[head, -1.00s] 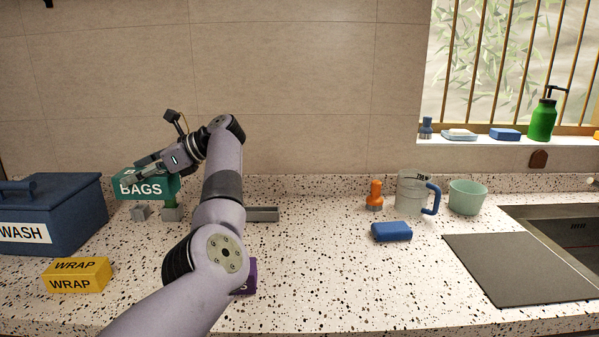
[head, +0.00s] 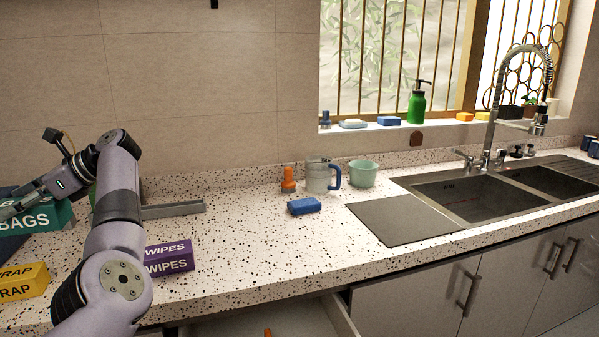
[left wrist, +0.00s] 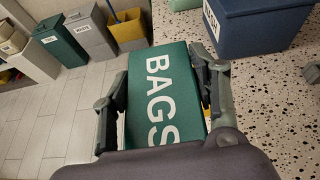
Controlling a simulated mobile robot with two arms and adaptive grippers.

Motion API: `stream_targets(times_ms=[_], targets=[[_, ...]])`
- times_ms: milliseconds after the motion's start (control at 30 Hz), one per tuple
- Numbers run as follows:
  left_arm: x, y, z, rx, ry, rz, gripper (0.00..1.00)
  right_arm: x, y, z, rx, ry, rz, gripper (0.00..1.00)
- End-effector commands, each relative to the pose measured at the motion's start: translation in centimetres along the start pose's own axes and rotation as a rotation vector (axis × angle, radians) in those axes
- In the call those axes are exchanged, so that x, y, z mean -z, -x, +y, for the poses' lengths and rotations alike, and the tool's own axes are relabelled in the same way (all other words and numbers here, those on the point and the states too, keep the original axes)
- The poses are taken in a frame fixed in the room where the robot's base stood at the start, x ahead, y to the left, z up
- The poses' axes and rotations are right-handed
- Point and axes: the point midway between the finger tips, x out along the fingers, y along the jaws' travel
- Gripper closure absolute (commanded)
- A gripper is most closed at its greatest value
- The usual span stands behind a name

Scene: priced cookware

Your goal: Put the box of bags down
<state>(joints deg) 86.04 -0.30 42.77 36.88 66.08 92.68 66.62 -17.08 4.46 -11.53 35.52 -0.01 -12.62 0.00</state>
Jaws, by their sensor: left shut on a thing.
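The box of bags is a teal green box with white BAGS lettering (head: 42,219), at the left edge of the head view and partly cut off. My left gripper (head: 18,203) is shut on it, with its hand above the box. In the left wrist view the box of bags (left wrist: 158,85) lies between the two fingers of my left gripper (left wrist: 162,100), one along each side. The wrist view shows floor on one side of the box and speckled counter on the other. I cannot tell its height above the counter. My right gripper is not in view.
A blue WASH crate (left wrist: 255,28) is near the box. Yellow WRAP (head: 22,282) and purple WIPES (head: 168,258) boxes stand on the counter. A grey channel piece (head: 172,210) lies behind. A drawer (head: 275,322) is open below. Clear counter lies right of WIPES.

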Motion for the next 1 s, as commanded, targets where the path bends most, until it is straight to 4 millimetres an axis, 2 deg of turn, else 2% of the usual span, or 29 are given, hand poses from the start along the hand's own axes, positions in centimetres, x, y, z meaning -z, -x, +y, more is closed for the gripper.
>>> stream_targets(times_ms=[400,600,767,1000], targets=[[1.6,-2.7,2.1,-0.030,0.013,-0.004,0.79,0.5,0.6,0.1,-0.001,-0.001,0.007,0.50],[2.8,-3.2,3.5,-0.009,0.005,-0.005,0.79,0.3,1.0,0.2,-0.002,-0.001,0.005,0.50],[4.8,-2.3,5.0,0.068,-0.027,-0.005,0.79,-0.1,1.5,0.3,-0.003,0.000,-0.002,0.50],[9.8,1.7,7.7,0.302,-0.128,-0.003,0.79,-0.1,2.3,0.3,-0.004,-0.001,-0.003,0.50]])
